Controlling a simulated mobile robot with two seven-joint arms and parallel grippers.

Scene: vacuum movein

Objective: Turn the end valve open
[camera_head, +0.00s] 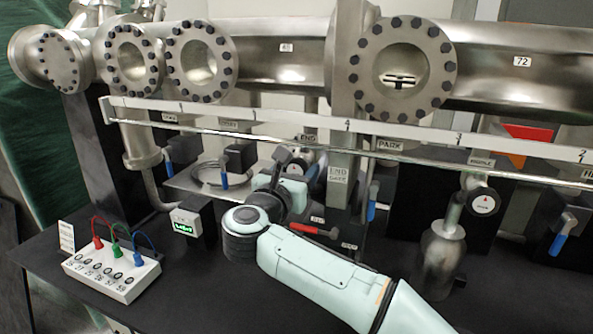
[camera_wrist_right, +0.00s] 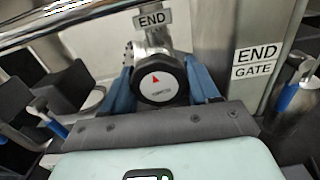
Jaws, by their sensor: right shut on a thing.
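The end valve is a round black knob with a white dial face and a red triangle mark (camera_wrist_right: 158,86). It sits below the END label (camera_wrist_right: 152,18), and the red mark points roughly up in the right wrist view. My right gripper (camera_wrist_right: 162,84) has its blue fingers on both sides of the knob and is shut on it. In the head view, my right gripper (camera_head: 291,165) is at the valve, below the END label (camera_head: 308,138), and partly hides the knob (camera_head: 309,171). My left gripper is not in view.
A white rail (camera_head: 240,135) runs across just above my gripper. An END GATE post (camera_head: 338,176) stands right of the valve. A red handle (camera_head: 314,231) lies below. A white box with coloured cables (camera_head: 112,273) and a green display (camera_head: 186,224) are at left.

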